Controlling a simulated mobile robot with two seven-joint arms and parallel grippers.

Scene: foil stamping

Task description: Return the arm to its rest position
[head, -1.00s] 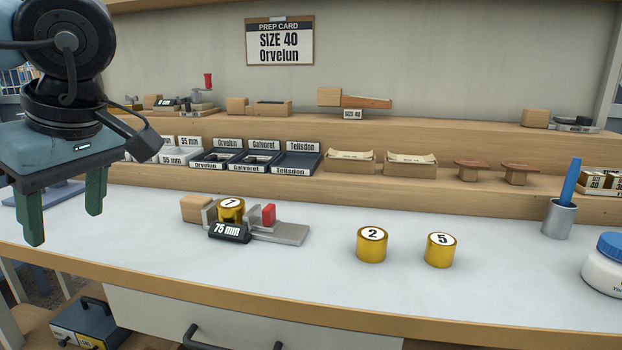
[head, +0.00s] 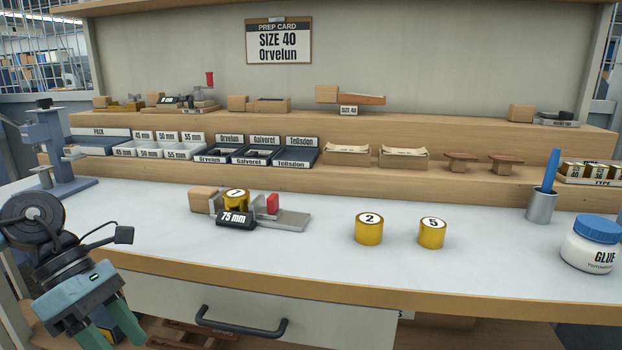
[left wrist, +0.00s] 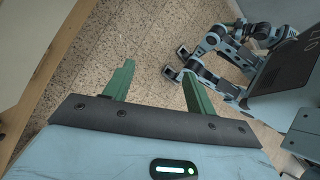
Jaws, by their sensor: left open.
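My left gripper (head: 104,334) is at the lower left of the head view, low in front of the bench's front edge, pointing down. Its green fingers are apart and empty. In the left wrist view the open fingers (left wrist: 158,88) have only the speckled floor beyond them, with parts of my own body at the right. My right gripper does not show in the head view.
The bench top (head: 320,255) holds a 75 mm fixture (head: 292,220) with brass roll 1 (head: 236,198), brass rolls 2 (head: 369,231) and 5 (head: 431,235), and a glue jar (head: 592,248). A blue press (head: 52,150) stands at the left. A drawer handle (head: 240,328) juts out below.

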